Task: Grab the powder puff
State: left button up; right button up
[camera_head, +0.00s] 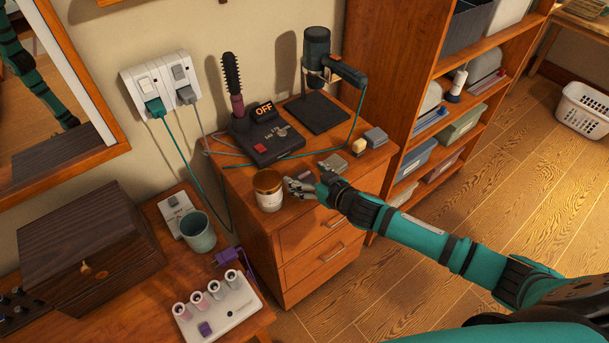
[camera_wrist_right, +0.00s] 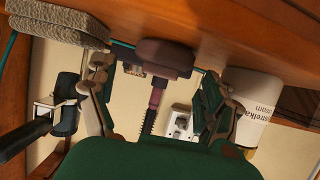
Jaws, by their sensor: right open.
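A small mauve, rounded thing that looks like the powder puff (camera_wrist_right: 165,56) lies on the cabinet top. In the head view only a little of it (camera_head: 305,177) shows, by the fingers of my right gripper (camera_head: 291,187). In the right wrist view the open fingers of this gripper (camera_wrist_right: 158,75) stand on either side of it, with a gap on both sides, so it is not held. A white jar with a brown lid (camera_head: 269,191) stands just left of the gripper, close to one finger. My left gripper is not in view.
Behind stand a black control box (camera_head: 268,142) with a round brush (camera_head: 233,84) and a hair dryer on a stand (camera_head: 317,66). Grey blocks (camera_head: 333,162) lie to the right. A cable crosses the cabinet top. A bookshelf (camera_head: 385,110) rises at the right.

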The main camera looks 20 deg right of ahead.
jog(key=shift+x, duration=0.95)
jog(key=shift+s+f, duration=0.1)
jog(key=c, duration=0.9)
jog(key=shift+d, duration=0.1)
